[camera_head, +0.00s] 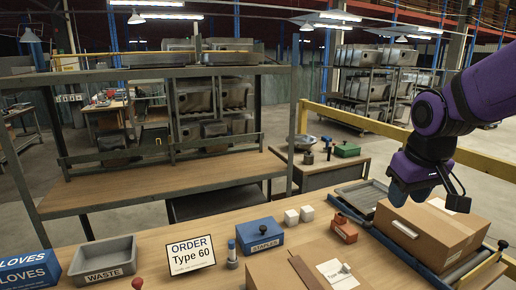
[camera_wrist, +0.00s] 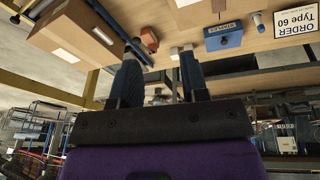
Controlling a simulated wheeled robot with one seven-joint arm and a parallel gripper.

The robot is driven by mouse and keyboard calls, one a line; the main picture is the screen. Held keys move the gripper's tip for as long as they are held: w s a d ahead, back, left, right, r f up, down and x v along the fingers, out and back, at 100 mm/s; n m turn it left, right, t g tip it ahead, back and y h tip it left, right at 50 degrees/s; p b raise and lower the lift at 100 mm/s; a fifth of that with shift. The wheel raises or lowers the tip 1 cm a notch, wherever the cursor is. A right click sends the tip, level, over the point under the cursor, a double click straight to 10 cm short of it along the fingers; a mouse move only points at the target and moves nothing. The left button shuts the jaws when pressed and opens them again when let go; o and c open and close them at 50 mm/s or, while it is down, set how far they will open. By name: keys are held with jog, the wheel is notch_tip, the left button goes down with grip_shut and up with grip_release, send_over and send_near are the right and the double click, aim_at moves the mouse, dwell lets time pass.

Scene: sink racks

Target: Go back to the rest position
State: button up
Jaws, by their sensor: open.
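My gripper (camera_head: 412,190) is at the right in the head view, at the end of my purple arm. It hangs in front of and over the cardboard box (camera_head: 430,228) on the conveyor. In the wrist view my gripper (camera_wrist: 158,82) shows two dark fingers spread apart with nothing between them. The wrist picture is upside down, with the workbench along its top. The box (camera_wrist: 75,35) appears there at the upper left, apart from the fingers.
An open cardboard box (camera_head: 265,271) lies at the front. An empty shelf table (camera_head: 165,181) stands behind.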

jog(key=s+r+m+t, duration=0.1)
jog(key=s+r, duration=0.2)
jog(key=s, duration=0.4)
jog(key=s+d+r+t, duration=0.1)
jog(key=s+r, duration=0.2)
jog(key=s, duration=0.4)
jog(key=shift+s+r+m, duration=0.25)
jog(key=shift+s+m, duration=0.05)
jog(key=shift+m, duration=0.1)
dwell(0.7)
